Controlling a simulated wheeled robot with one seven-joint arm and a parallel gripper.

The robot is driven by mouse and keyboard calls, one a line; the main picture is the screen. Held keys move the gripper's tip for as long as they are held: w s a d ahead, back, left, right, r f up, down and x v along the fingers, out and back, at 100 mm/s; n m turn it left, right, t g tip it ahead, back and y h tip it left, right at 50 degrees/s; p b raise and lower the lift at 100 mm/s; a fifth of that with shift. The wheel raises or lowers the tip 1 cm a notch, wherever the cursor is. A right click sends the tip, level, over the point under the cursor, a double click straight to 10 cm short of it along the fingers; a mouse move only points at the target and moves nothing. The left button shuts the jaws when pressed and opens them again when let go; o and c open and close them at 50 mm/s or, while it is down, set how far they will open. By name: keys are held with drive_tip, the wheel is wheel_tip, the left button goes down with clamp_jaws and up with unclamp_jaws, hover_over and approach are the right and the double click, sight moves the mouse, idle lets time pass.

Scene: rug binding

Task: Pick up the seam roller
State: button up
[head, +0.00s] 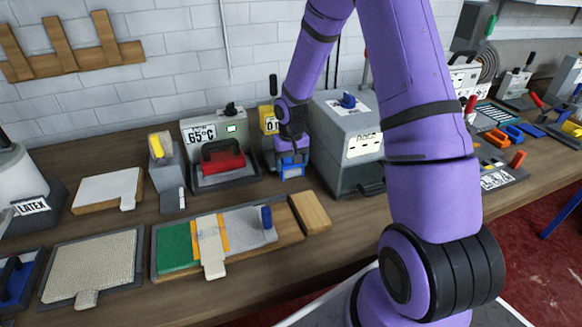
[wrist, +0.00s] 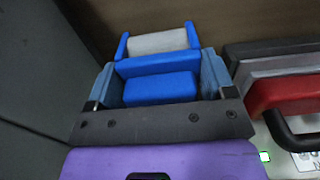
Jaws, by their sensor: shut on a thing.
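The seam roller (wrist: 158,42) shows in the wrist view as a pale grey cylinder in a blue fork with a blue handle. My gripper (wrist: 160,84) is shut on the blue handle, one finger on each side. In the head view my gripper (head: 291,150) points down at the back of the bench, and the blue of the seam roller (head: 291,171) shows just below it. Whether the roller touches the bench I cannot tell. My fingers hide part of it.
A grey machine box (head: 345,130) stands close to the right of my gripper. A yellow-topped unit (head: 268,120) is behind. The wooden board with green strip (head: 178,246) lies in front.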

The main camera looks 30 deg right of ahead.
drive_tip(key=s+a+r, duration=0.1)
drive_tip(key=s+a, duration=0.1)
drive_tip(key=s, duration=0.2)
drive_tip(key=s+a, duration=0.3)
drive_tip(key=s, duration=0.2)
drive_tip(key=s+a+r, duration=0.1)
drive_tip(key=s+a, duration=0.1)
drive_tip(key=s, duration=0.3)
drive_tip(key=shift+a+r, duration=0.35)
drive_tip(key=shift+a, duration=0.05)
drive_tip(key=o, duration=0.4)
